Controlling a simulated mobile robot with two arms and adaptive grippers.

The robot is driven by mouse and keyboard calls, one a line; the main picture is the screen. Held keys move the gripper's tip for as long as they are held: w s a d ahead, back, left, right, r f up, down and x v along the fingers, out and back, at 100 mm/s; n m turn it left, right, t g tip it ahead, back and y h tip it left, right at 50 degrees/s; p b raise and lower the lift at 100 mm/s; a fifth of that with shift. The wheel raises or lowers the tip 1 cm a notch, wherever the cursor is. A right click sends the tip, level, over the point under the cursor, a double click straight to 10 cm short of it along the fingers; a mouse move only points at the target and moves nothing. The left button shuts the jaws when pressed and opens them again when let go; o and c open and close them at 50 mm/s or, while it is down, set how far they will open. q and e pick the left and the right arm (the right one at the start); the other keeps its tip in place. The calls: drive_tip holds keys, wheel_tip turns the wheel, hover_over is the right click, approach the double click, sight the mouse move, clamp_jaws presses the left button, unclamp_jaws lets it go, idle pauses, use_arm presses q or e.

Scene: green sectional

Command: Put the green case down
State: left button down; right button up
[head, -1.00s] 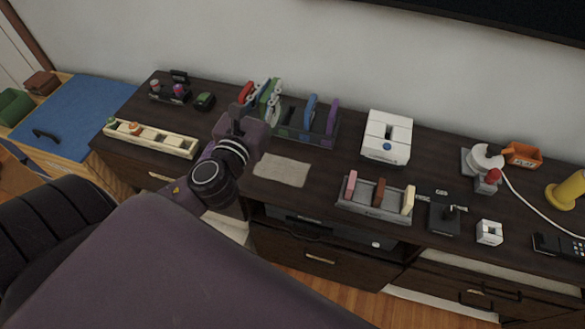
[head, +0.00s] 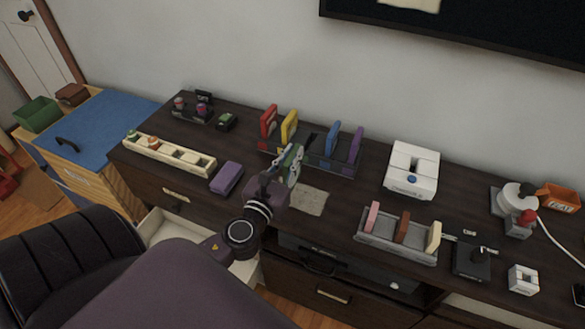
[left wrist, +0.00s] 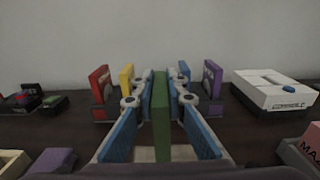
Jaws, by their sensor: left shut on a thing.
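My left gripper (head: 289,166) is shut on the green case (left wrist: 161,116), which stands upright between its blue finger pads in the left wrist view. In the head view the fingers and my arm hide most of the case. The gripper is at the front of the dark rack (head: 338,169), over the cabinet top; I cannot tell whether the case touches anything below. The rack holds a red case (head: 268,121), a yellow case (head: 289,126), a blue case (head: 332,139) and a purple case (head: 355,145), with a gap between yellow and blue. My right gripper is out of view.
A beige mat (head: 312,201) lies flat right of my gripper. A purple block (head: 226,177) and a cream tray (head: 181,157) are to the left. A white box (head: 412,169) and a grey rack (head: 386,246) stand right. A drawer (head: 163,228) below is open.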

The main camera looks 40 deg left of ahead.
use_arm(q)
drive_tip(key=shift+f+b, duration=0.7)
drive_tip(key=shift+f, duration=1.3)
drive_tip(key=shift+f, duration=0.2)
drive_tip(key=c, duration=2)
unclamp_jaws()
drive_tip(key=shift+o, duration=0.3)
drive_tip(key=shift+r, duration=0.1)
